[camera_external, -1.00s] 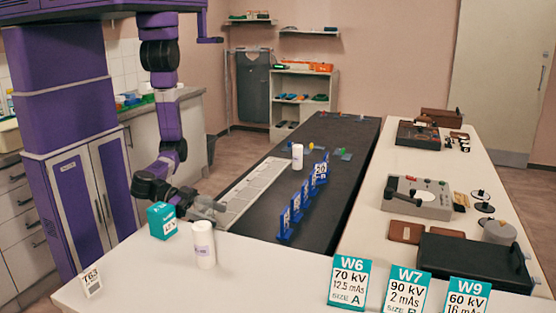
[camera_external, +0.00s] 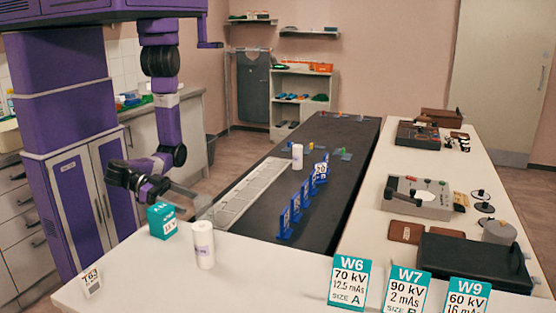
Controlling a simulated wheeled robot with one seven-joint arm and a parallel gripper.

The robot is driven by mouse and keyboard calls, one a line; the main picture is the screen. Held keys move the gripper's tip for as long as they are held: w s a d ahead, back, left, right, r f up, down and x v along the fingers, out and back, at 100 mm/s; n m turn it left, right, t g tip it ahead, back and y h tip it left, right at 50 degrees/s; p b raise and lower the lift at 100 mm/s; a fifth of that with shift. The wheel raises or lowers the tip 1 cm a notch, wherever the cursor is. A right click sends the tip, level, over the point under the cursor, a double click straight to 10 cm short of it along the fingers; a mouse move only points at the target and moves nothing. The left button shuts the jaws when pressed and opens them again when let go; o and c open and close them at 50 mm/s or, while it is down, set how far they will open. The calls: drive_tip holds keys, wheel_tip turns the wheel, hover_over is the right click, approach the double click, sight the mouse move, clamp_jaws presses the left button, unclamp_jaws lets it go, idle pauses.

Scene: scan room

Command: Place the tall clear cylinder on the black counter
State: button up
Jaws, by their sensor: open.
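A pale see-through upright shape (camera_external: 204,208), which looks like the tall clear cylinder, shows near the front left end of the black counter (camera_external: 335,185). It is faint, and its base is hidden or too unclear to place. My gripper (camera_external: 190,194) is open at the left, with its grey fingers pointing right towards the upper part of that shape. I cannot tell whether they touch or surround it. A white labelled cylinder (camera_external: 203,246) stands upright on the near white counter, in front of it.
A teal box (camera_external: 162,221) stands close below my gripper on the white counter (camera_external: 270,268). A pale segmented tray (camera_external: 250,194), blue stands (camera_external: 296,211) and another white cylinder (camera_external: 297,157) occupy the black counter. Its right part is clear. Sign cards (camera_external: 348,283) line the front.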

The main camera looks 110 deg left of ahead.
drive_tip(key=shift+v, duration=1.1)
drive_tip(key=s+a+f+m+g+h, duration=0.1)
drive_tip(key=a+m+h, duration=0.1)
drive_tip(key=a, duration=0.2)
drive_tip(key=s+a+f+m+g+h+p, duration=0.1)
drive_tip(key=a+m+h, duration=0.2)
drive_tip(key=a, duration=0.1)
drive_tip(key=s+a+f+m+g+h+p, duration=0.1)
drive_tip(key=s+a+f+m+h, duration=0.1)
drive_tip(key=a+m+h, duration=0.1)
drive_tip(key=shift+a+f, duration=0.1)
drive_tip(key=shift+a, duration=0.6)
drive_tip(key=s+a+r+n+t+y+b, duration=0.1)
drive_tip(key=a+r+n+y, duration=0.1)
drive_tip(key=a, duration=0.5)
drive_tip(key=s+a+r+n+t+y+b, duration=0.1)
drive_tip(key=s+a+r+n+t+y, duration=0.1)
drive_tip(key=a+r, duration=0.4)
drive_tip(key=shift+s+a+n+t+y, duration=0.2)
drive_tip(key=shift+a+n+t+y, duration=0.1)
drive_tip(key=shift+a+n+y, duration=0.55)
